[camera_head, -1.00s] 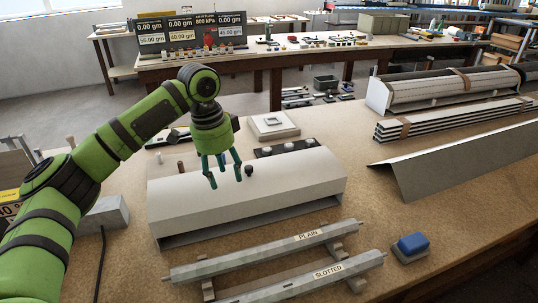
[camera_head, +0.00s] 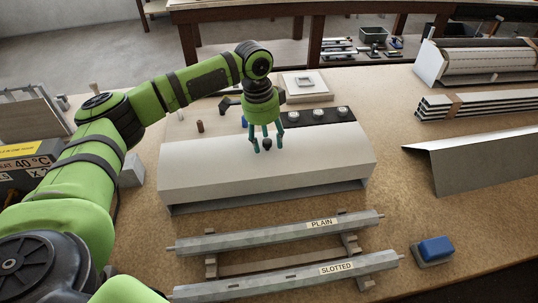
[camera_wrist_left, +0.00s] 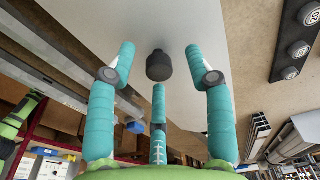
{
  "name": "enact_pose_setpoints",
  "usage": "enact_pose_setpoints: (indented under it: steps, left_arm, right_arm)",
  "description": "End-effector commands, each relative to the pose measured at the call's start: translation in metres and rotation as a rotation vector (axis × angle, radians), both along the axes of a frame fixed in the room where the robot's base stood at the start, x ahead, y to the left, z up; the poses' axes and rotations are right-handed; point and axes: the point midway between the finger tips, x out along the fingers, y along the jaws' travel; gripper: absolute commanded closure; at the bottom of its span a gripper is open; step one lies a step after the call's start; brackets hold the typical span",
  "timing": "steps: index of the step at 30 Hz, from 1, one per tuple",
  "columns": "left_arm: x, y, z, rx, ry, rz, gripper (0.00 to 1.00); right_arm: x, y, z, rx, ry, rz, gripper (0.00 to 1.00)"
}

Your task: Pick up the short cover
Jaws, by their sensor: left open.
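The short cover (camera_head: 215,172) is a white folded sheet housing with a dark knob (camera_head: 267,143) on its top; it lies in the middle of the bench. My left gripper (camera_head: 267,149) is over the cover with its teal fingers open around the knob. In the left wrist view, the knob (camera_wrist_left: 159,66) stands between the spread fingers of the gripper (camera_wrist_left: 160,80), with gaps on both sides. The cover (camera_wrist_left: 185,20) fills the top middle there. My right gripper is not in view.
Two grey bars labelled PLAIN (camera_head: 285,235) and SLOTTED (camera_head: 290,277) rest on supports in front of the cover. A blue block (camera_head: 436,248) lies at right. A dark strip with round buttons (camera_head: 320,117) sits behind the cover. A long angled sheet (camera_head: 475,163) lies far right.

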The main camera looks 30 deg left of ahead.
Motion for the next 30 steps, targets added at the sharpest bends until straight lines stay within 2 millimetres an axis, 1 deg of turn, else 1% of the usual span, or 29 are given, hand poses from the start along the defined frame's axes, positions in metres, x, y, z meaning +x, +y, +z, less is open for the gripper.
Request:
enact_pose_setpoints:
  steps: [1, 3, 6, 7, 8, 9, 10, 11, 19, 24, 30]
  left_arm:
    - [0.0, 0.0, -0.001, -0.001, -0.001, 0.0, 0.48]
    - [0.0, 0.0, -0.002, -0.001, -0.002, 0.0, 0.48]
    - [0.0, 0.0, -0.002, 0.0, -0.001, 0.0, 0.48]
    - [0.001, 0.0, -0.002, 0.0, -0.001, 0.0, 0.52]
    - [0.0, 0.0, -0.002, 0.0, -0.001, 0.0, 0.64]
    - [0.0, 0.0, -0.002, 0.0, -0.001, 0.0, 0.8]
    - [0.0, 0.0, -0.002, 0.0, -0.001, 0.0, 0.92]
    - [0.0, 0.0, -0.002, 0.0, -0.001, 0.0, 1.0]
    - [0.001, 0.0, -0.001, -0.002, -0.003, 0.0, 1.0]
    - [0.0, -0.002, 0.0, -0.003, -0.003, -0.001, 1.0]
    - [-0.01, -0.01, 0.012, -0.003, -0.006, -0.004, 1.0]
  right_arm:
    - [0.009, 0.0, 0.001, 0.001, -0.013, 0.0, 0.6]
    - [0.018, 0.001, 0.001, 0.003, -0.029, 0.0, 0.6]
    - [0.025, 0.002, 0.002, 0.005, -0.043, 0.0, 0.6]
    - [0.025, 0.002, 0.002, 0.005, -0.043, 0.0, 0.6]
    - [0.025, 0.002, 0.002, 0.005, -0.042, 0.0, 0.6]
    - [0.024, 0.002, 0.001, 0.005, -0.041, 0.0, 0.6]
    - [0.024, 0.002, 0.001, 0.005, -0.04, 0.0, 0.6]
    - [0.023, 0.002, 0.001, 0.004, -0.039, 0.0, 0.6]
    - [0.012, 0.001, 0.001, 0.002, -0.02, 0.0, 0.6]
    - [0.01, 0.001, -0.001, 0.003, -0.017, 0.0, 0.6]
    - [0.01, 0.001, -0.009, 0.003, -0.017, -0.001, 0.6]
